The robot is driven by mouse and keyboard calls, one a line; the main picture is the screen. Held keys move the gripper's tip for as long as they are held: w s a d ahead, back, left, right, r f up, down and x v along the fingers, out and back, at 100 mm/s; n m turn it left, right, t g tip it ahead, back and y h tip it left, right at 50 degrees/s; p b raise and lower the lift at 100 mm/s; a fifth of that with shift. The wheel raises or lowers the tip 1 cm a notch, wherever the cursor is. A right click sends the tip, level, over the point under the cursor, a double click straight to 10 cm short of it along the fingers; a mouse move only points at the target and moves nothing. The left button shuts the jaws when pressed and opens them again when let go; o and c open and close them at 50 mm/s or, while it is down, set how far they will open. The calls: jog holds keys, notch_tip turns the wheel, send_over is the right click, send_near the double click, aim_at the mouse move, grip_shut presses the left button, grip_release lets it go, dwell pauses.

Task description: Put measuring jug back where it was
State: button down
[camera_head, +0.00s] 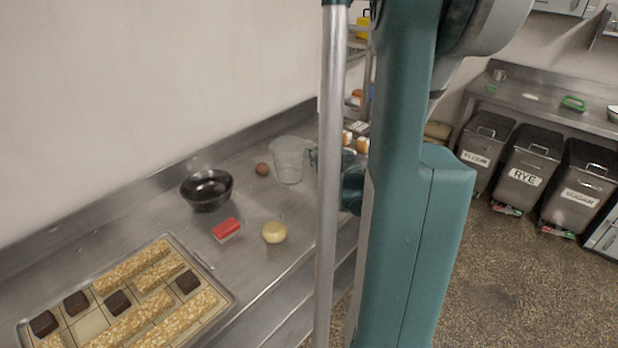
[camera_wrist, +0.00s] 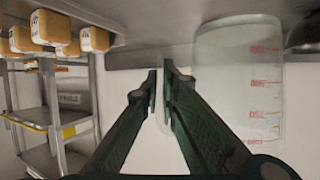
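The clear measuring jug (camera_head: 287,160) appears to stand upright on the steel counter near the wall, beside a brown egg. Its handle side faces right, towards my gripper. In the wrist view the jug (camera_wrist: 238,85), with red markings, fills the right side and looks upside down. My gripper (camera_wrist: 163,85) has its two dark green fingers close together, with a narrow gap at the tips. A pale strip, seemingly the jug's handle, shows between them; I cannot tell whether they press on it. In the head view my arm hides most of the gripper.
A black bowl (camera_head: 207,189), an egg (camera_head: 262,169), a red-topped block (camera_head: 226,229) and a yellow round piece (camera_head: 274,232) stand near the jug. A baking tray (camera_head: 205,279) lies at front left. Bread loaves (camera_wrist: 95,39) sit on a rack (camera_wrist: 42,125) nearby.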

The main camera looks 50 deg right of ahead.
jog(key=shift+f+b, duration=0.45)
jog(key=shift+f, duration=1.5)
jog(key=shift+f, duration=0.1)
jog(key=shift+f+b, duration=0.55)
jog(key=shift+f, duration=1.2)
jog(key=shift+f, duration=0.25)
jog(key=c, duration=2.6)
grip_release()
jog(key=shift+r, duration=0.1)
jog(key=shift+r, duration=0.1)
jog(key=shift+r, duration=0.1)
jog(key=p+v, duration=0.2)
jog(key=v, duration=1)
jog(key=shift+d, duration=0.1)
